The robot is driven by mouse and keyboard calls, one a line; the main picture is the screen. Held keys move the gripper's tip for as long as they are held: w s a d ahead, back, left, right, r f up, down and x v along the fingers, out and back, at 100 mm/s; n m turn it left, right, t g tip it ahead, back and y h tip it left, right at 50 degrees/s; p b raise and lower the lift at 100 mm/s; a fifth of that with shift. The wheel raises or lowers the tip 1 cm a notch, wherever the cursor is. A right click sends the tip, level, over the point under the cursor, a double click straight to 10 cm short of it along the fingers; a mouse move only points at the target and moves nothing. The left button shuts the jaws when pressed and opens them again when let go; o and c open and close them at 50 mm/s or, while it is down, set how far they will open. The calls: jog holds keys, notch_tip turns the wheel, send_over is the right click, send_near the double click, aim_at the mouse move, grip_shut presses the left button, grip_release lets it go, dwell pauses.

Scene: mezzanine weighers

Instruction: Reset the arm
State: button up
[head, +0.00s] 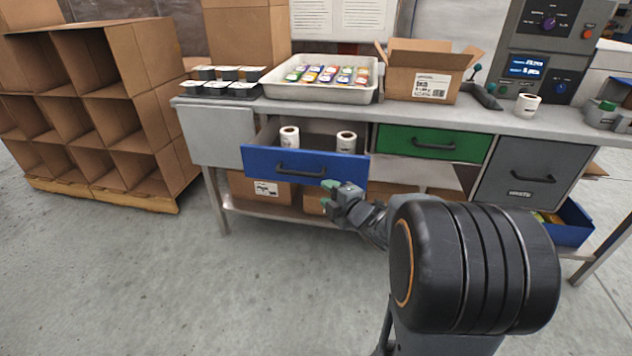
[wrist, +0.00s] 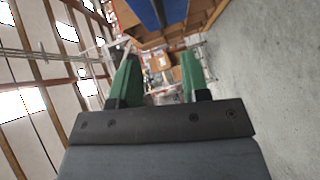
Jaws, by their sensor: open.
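My gripper (head: 328,193) is in front of the workbench, just below the front of the pulled-out blue drawer (head: 262,164). In the wrist view my gripper (wrist: 157,75) shows two green fingers spread apart with nothing between them. The blue drawer front also shows at the top of the wrist view (wrist: 165,12). My arm reaches forward from the lower right of the head view. Two white rolls stand in the open drawer, one at the left (head: 289,138) and one at the right (head: 346,142).
The bench top (head: 400,112) holds a tray (head: 318,92) of colourful packs, an open carton (head: 425,75) and a white roll (head: 526,105). The green drawer (head: 432,143) is shut. Cardboard bins (head: 95,100) stand at the left. The floor (head: 200,280) in front is clear.

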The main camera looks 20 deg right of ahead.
notch_tip(320, 180, up, 14)
jog(key=s+m+g+h+p, duration=0.4)
jog(key=m+p, duration=0.5)
jog(key=p, duration=0.5)
jog(key=s+a+r+m+g+y+p, duration=0.1)
jog(key=s+a+r+m+g+p, duration=0.7)
jog(key=s+p, duration=0.5)
notch_tip(320, 180, up, 3)
jog(key=shift+s+a+f+m+p, duration=0.15)
jog(key=shift+s+a+m+p, duration=0.3)
jog(key=shift+a+m, duration=0.45)
jog(key=shift+a, duration=0.1)
